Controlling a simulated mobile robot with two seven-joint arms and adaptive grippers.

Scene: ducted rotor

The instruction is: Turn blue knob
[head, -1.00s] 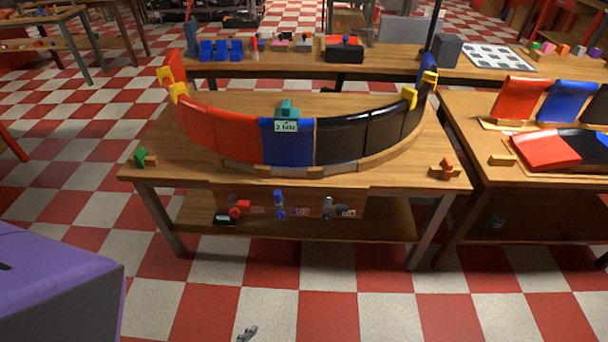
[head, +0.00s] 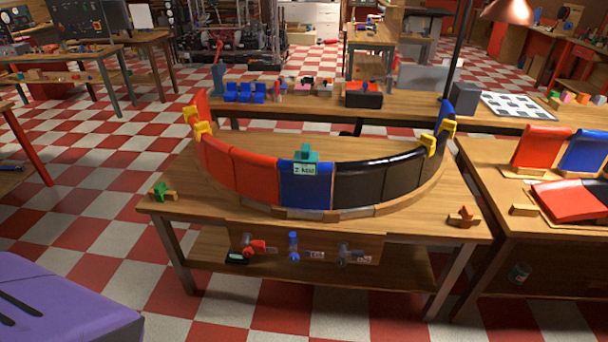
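The blue knob (head: 293,243) is on the wooden panel (head: 275,233) below the front edge of the middle table. It is between a red knob (head: 254,247) on the left and a dark grey knob (head: 345,254) on the right. Its long handle looks roughly upright, and small labels are beside the knobs. Neither of my grippers is in view, and nothing touches the blue knob.
Above the knobs, a curved wall of red, blue and black panels (head: 306,185) stands on the table (head: 170,208). A purple block-like surface (head: 60,300) fills the lower left. A side table (head: 490,235) stands at right. Checkered floor before the table is clear.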

